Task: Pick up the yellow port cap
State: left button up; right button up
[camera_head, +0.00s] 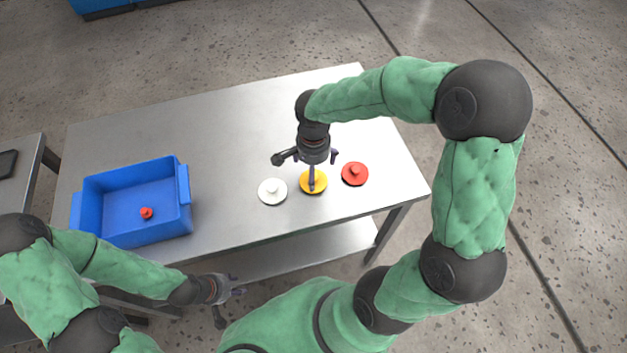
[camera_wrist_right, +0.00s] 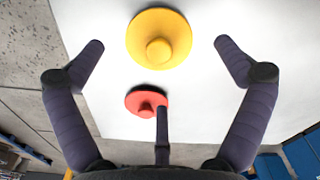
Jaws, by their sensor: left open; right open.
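The yellow port cap (camera_head: 320,187) is a round disc with a small knob, lying on the grey metal table between a white cap (camera_head: 272,191) and a red cap (camera_head: 355,174). In the right wrist view the yellow cap (camera_wrist_right: 150,22) shows at the top centre, with the red cap (camera_wrist_right: 140,97) below it. My right gripper (camera_head: 312,168) is above the yellow cap, its fingers spread and empty; one finger partly hides the cap in the head view. My left gripper (camera_head: 237,286) is open and empty, off the table's front edge.
A blue bin (camera_head: 182,184) stands on the left of the table with a small red piece (camera_head: 146,213) inside. The table's (camera_head: 200,125) back and middle are clear. Another table (camera_head: 25,150) is at the far left.

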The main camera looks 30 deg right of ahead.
notch_tip(320, 180, down, 4)
jog(key=shift+f+b, duration=0.25)
jog(key=shift+b, duration=0.5)
jog(key=c, duration=1)
jog(key=shift+r, duration=0.15)
